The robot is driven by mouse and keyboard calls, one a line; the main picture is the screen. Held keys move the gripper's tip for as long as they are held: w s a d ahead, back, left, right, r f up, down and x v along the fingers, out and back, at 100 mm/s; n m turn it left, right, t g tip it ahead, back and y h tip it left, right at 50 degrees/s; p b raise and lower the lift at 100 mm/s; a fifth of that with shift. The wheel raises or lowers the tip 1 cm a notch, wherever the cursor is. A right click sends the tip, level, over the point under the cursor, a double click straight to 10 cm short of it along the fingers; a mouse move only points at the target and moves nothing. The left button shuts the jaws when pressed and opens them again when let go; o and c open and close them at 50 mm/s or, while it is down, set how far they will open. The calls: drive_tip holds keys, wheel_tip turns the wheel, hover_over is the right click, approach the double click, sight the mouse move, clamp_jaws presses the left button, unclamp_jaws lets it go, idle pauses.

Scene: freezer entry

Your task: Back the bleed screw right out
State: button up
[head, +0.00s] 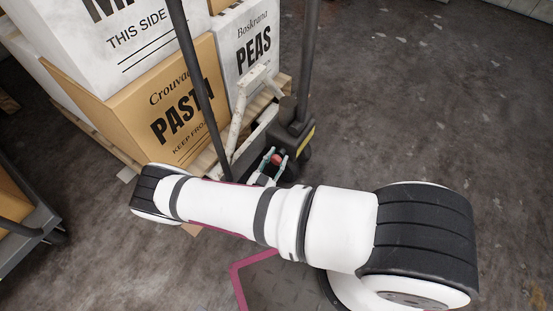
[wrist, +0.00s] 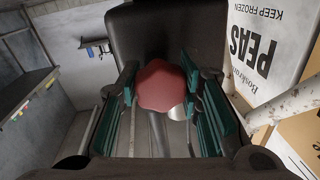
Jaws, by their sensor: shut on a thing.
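The bleed screw shows as a red lobed knob (wrist: 162,86) in the middle of the wrist view, and as a small red spot (head: 277,159) in the head view. It sits in front of the dark pump housing (wrist: 165,35) of a pallet truck; the housing also shows in the head view (head: 290,128). My gripper (wrist: 160,80) has its teal-padded fingers on either side of the knob, shut on it. In the head view my gripper (head: 273,162) is small beyond my arm. The screw's thread is hidden, so I cannot tell how far out it is.
Boxes marked PASTA (head: 170,110) and PEAS (head: 248,50) stand on a wooden pallet (head: 268,92) beside the truck. Its dark handle bars rise near my gripper. A white strut (head: 240,112) leans close by. Open concrete floor (head: 430,100) lies to the right.

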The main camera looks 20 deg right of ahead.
drive_tip(key=shift+d, duration=0.1)
drive_tip(key=o, duration=1.2)
drive_tip(key=v, duration=1.2)
